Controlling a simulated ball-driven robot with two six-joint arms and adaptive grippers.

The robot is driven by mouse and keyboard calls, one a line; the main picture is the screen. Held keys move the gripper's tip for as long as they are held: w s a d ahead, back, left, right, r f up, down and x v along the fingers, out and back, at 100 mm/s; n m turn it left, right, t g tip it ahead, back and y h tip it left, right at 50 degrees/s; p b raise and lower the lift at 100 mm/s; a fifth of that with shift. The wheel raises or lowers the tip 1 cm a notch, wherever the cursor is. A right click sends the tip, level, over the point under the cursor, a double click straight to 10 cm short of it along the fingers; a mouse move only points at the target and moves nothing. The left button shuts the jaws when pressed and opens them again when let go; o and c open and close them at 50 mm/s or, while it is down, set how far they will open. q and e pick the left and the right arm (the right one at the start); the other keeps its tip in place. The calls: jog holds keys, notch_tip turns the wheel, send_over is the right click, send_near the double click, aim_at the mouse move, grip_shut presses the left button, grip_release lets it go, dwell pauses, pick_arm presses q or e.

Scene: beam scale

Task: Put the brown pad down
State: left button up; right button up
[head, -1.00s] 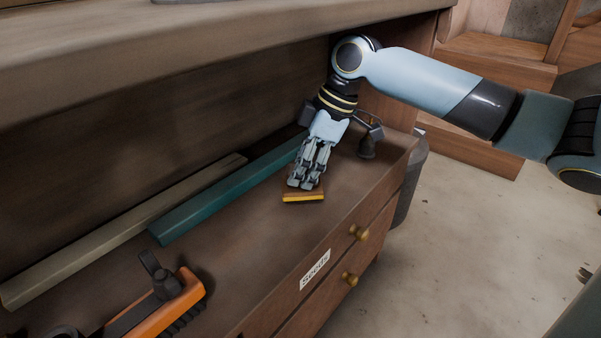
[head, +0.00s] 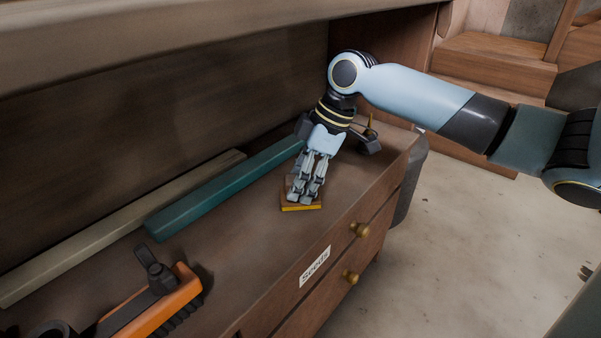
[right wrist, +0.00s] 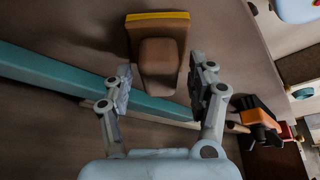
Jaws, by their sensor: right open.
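The brown pad (head: 301,207), with a yellow edge and a raised brown block as its grip, lies on or just over the wooden cabinet top (head: 250,240). I cannot tell if all of its underside touches. My right gripper (head: 304,196) points down over it. In the right wrist view, the right gripper (right wrist: 166,78) is open, with one finger on each side of the pad's block (right wrist: 158,62) and a gap visible at both. The left gripper is not in view.
A teal bar (head: 215,195) and a pale wooden bar (head: 110,235) lie behind. An orange-and-black tool (head: 165,305) is at the lower left. A dark metal piece (head: 368,142), partly hidden, stands behind my wrist. Drawers with brass knobs (head: 360,230) are in front.

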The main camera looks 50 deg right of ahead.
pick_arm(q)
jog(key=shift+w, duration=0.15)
